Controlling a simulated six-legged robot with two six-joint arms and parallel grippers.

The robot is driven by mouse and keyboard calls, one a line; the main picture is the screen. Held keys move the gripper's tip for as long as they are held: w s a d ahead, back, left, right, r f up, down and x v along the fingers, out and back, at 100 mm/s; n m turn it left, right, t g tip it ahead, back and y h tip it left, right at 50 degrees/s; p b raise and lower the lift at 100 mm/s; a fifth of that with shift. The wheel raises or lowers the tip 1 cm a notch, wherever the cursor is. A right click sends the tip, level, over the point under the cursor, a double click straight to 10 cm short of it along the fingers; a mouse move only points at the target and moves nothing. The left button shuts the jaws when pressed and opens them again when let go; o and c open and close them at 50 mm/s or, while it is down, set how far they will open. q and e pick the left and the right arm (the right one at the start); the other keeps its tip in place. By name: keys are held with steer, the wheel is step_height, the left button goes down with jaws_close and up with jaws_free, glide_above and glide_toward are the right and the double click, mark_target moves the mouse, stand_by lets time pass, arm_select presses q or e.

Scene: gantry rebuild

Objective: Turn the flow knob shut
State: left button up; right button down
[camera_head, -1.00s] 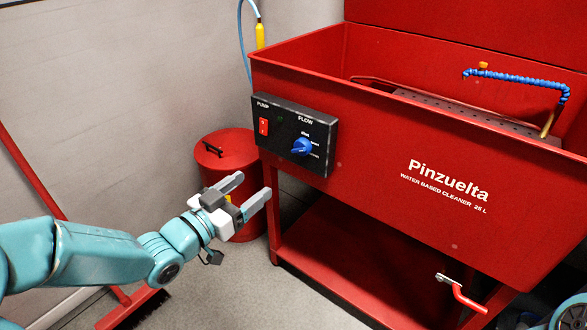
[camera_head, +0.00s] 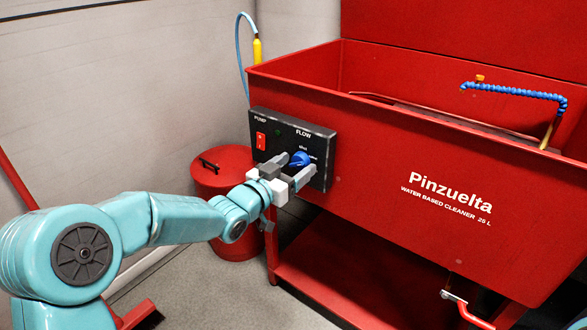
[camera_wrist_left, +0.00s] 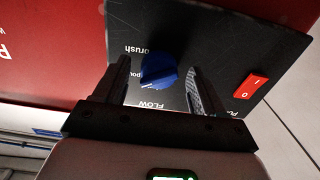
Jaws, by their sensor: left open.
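The blue flow knob (camera_head: 301,159) sits on the black control panel (camera_head: 262,120) on the front of the red parts washer. My left gripper (camera_head: 294,168) is open in front of the panel, with its fingers reaching toward the knob. In the left wrist view the knob (camera_wrist_left: 159,71) lies between the two open fingers (camera_wrist_left: 157,82), with a gap visible on either side. The knob's lower part and some panel lettering are hidden behind the fingers in the head view. My right gripper is not in view.
A red pump switch (camera_head: 261,140) is on the same panel, left of the knob; it also shows in the wrist view (camera_wrist_left: 250,87). A red can (camera_head: 218,170) stands behind my left arm. A red drain lever (camera_head: 468,310) projects at the lower right.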

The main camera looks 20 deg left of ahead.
arm_select(q)
steer(key=shift+w, duration=0.1)
steer(key=c, duration=1)
steer(key=shift+c, duration=0.2)
steer(key=shift+n, duration=0.3)
steer(key=n+p, duration=0.1)
steer(key=n, duration=0.4)
steer(key=shift+d+n+p, duration=0.1)
steer(key=shift+n+p, duration=0.2)
steer(key=shift+p, duration=0.05)
steer(key=n+p, duration=0.1)
steer(key=n, duration=0.4)
steer(key=shift+n+p, duration=0.3)
steer(key=shift+p, duration=0.05)
steer(key=o, duration=1)
